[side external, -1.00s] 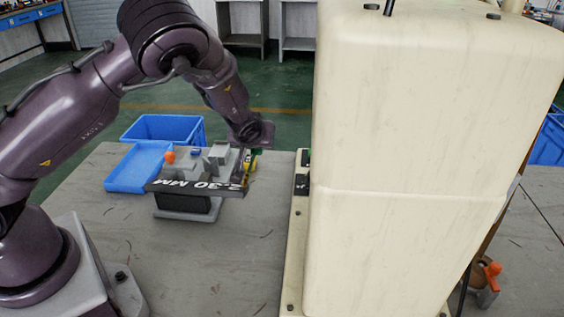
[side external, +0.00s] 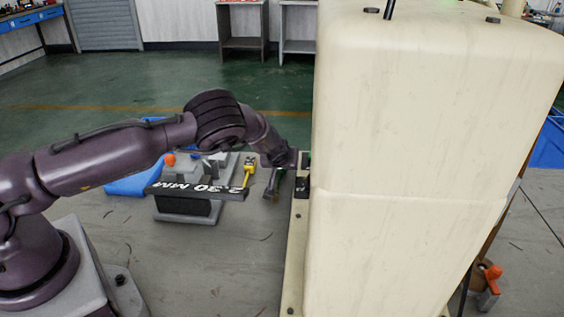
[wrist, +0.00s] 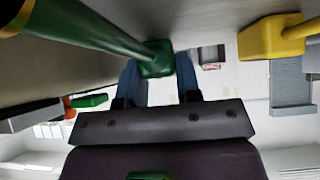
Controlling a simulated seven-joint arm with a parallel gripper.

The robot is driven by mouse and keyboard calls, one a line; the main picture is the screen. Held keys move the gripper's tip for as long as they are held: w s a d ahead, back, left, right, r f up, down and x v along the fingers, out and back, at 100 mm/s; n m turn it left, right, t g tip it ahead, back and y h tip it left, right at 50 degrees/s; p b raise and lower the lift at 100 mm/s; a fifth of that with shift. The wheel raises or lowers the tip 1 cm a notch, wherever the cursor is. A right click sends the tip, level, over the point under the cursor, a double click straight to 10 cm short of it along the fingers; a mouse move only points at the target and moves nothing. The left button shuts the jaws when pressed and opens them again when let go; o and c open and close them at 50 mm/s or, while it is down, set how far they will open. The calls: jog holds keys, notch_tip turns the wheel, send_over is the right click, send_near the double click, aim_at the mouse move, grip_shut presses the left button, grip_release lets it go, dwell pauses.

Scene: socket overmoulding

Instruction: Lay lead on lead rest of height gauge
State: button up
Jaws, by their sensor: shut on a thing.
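My gripper (side external: 274,175) is low beside the tall cream machine, to the right of the height gauge. In the wrist view its dark blue fingers (wrist: 160,82) are shut on a green lead (wrist: 152,58). The lead's green body runs toward the upper left. The height gauge (side external: 197,188) is a grey and black block on the table with a "2.30 MM" plate along its front. A yellow piece (side external: 248,172) stands at its right end and also shows in the wrist view (wrist: 268,38). I cannot make out the lead rest clearly.
The cream machine (side external: 400,150) fills the right, close to my gripper, with dark fittings (side external: 302,186) on its base edge. A blue tray (side external: 138,180) and an orange knob (side external: 170,160) are left of and behind my gripper. The table's front middle (side external: 215,270) is clear.

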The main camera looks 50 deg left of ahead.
jog(key=shift+f, duration=0.1)
jog(key=o, duration=0.9)
